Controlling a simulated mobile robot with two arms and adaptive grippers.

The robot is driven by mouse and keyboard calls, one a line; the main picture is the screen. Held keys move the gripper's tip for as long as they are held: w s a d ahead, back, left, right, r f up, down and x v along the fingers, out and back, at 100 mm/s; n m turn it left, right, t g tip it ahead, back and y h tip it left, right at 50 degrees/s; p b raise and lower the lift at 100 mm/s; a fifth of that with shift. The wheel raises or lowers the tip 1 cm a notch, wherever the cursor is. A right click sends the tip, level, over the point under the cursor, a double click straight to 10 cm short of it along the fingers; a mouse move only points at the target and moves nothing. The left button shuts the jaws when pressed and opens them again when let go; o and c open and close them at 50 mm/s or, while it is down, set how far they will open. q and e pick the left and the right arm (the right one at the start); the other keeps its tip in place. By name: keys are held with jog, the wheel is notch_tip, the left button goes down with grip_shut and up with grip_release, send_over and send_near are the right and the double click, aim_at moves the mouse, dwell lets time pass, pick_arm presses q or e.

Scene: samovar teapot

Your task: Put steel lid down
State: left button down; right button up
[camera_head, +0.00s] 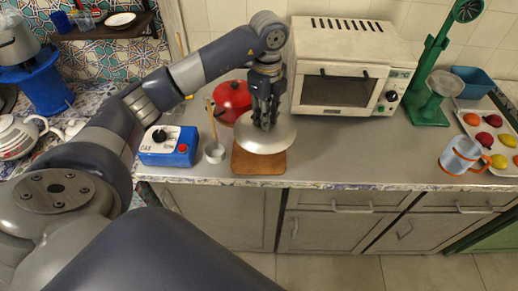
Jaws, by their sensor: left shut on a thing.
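My left gripper (265,122) comes down from above and is shut on the steel lid (264,141), a shiny shallow round lid. The gripper covers the lid's top middle, so its knob is hidden. The lid is over a brown wooden board (258,167) on the grey counter (330,160). I cannot tell whether the lid touches the board. My right gripper is not in view.
A red pot (231,98) is behind the lid. A small metal ladle (215,152) and a blue box (169,147) are to the left. A white microwave (343,68) is behind right. The counter right of the board is clear, up to an orange-handled cup (461,155).

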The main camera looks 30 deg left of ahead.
aim_at(259, 130)
pick_arm(q)
jog(key=a+n, duration=0.1)
jog(key=n, duration=0.1)
jog(key=shift+a+n, duration=0.3)
jog(key=shift+a, duration=0.05)
jog(key=shift+s+a+f, duration=0.1)
jog(key=shift+f, duration=0.2)
jog(key=shift+n, duration=0.3)
notch_tip(259, 130, down, 6)
jog(key=shift+r+p, duration=0.1)
jog(key=shift+p, duration=0.85)
notch_tip(259, 130, down, 3)
jog(key=shift+r+p, duration=0.1)
jog(key=shift+p, duration=0.35)
jog(key=shift+f, duration=0.5)
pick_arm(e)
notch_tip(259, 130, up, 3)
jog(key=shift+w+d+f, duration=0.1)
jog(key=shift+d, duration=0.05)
pick_arm(q)
jog(key=c, duration=1.4)
grip_release()
